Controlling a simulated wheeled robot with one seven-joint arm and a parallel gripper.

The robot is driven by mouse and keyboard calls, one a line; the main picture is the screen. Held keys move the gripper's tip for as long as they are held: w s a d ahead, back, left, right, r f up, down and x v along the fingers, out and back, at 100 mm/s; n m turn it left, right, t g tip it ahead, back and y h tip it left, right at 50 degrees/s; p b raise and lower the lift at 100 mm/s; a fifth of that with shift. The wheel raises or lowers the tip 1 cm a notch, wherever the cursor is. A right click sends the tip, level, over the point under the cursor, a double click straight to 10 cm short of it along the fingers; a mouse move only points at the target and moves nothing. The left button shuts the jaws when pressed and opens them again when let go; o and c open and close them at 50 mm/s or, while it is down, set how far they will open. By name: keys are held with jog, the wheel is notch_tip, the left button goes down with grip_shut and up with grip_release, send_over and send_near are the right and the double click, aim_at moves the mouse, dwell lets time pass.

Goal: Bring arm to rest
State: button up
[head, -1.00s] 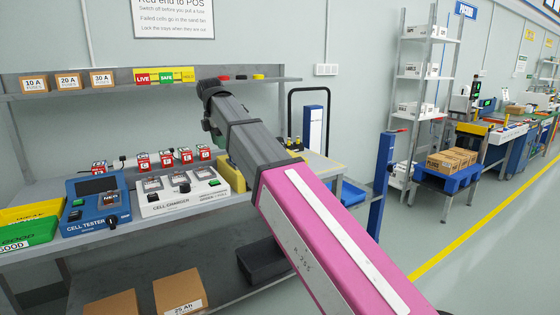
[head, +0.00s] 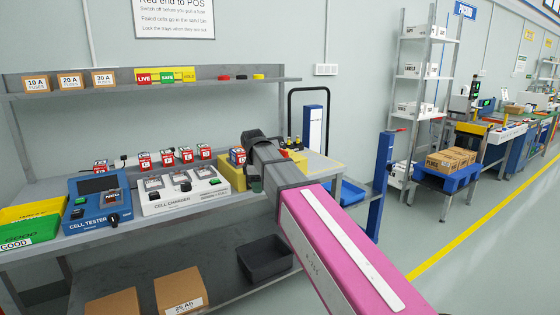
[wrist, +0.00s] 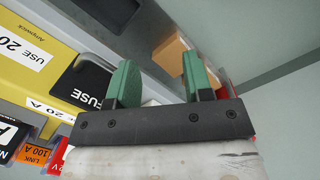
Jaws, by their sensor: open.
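My pink and grey arm (head: 335,245) reaches in from the lower right in the head view. Its dark end stands in front of the right end of the workbench (head: 130,228). In the wrist view my gripper (wrist: 162,77) shows two green fingers spread apart, with nothing between them. In the head view the fingers are mostly hidden behind the arm's end.
The bench holds a blue cell tester (head: 97,203), a white cell charger (head: 183,192) and green and yellow trays at left. A shelf (head: 215,83) runs above. Close to the gripper, the wrist view shows a yellow fuse-labelled surface (wrist: 30,75). Open floor lies right.

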jog(key=s+d+f+m, duration=0.5)
jog(key=d+f, duration=0.4)
jog(key=f, duration=0.1)
jog(key=s+d+f+m, duration=0.5)
jog(key=d+f+m, duration=0.1)
jog(key=d+f, duration=0.3)
jog(key=s+d+f+m+y, duration=0.1)
jog(key=s+d+f+m, duration=0.4)
jog(key=d+f, duration=0.4)
jog(key=shift+f+m, duration=0.6)
jog(key=shift+f, duration=0.35)
jog(key=shift+c, duration=0.3)
